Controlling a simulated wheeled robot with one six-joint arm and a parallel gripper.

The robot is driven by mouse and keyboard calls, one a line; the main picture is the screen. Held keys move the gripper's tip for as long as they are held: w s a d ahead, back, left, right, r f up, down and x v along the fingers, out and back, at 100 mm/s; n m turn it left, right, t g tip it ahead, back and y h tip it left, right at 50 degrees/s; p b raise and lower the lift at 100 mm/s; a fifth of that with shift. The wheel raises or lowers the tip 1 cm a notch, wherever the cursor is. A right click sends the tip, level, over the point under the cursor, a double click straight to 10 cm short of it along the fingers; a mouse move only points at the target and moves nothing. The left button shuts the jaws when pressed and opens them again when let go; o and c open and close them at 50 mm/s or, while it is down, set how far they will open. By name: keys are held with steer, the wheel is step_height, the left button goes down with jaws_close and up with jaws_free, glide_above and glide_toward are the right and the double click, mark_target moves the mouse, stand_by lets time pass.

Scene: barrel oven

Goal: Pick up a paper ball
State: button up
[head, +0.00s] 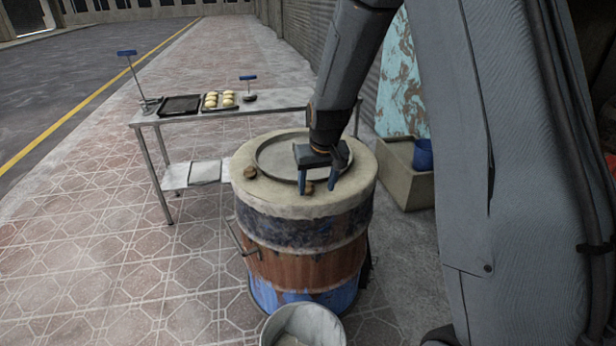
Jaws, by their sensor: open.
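My gripper (318,184) points down over the front rim of the barrel oven (305,262), its two blue fingers apart. A small brown lump (308,187) shows by the left finger, low between the fingers; I cannot tell if they touch it. Another brown lump (250,172) lies on the pale barrel top, left of the round metal lid (275,158). Both lumps are too small to tell whether they are paper or stone. A pale bucket (303,326) stands in front of the barrel, cut off by the picture's bottom edge; its contents are unclear.
A metal table (190,116) behind the barrel bears a dark empty tray (180,105), a tray of pale buns (219,101) and blue-handled tools (249,86). A stone basin (402,180) stands at the right. The paved floor (110,250) at the left is clear.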

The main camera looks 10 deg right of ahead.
steer(key=t+p, duration=0.1)
steer(key=p, duration=0.2)
glide_toward(307, 184)
step_height(307, 184, down, 2)
steer(key=shift+w+d+f, duration=0.2)
steer(key=shift+w, duration=0.25)
steer(key=shift+w+d+f, duration=0.15)
steer(key=shift+w+f, duration=0.05)
steer(key=shift+w, duration=0.2)
steer(key=shift+p+x, duration=0.35)
steer(key=shift+x, duration=0.7)
steer(key=shift+s+a+p+x, duration=0.15)
steer(key=shift+p+x, duration=0.45)
steer(key=shift+x, duration=0.3)
steer(key=shift+s+a+p+x, duration=0.15)
steer(key=shift+p+x, duration=0.45)
steer(key=shift+x, duration=1.25)
steer(key=shift+w, duration=0.1)
steer(key=c, duration=1.1)
steer(key=shift+c, duration=0.3)
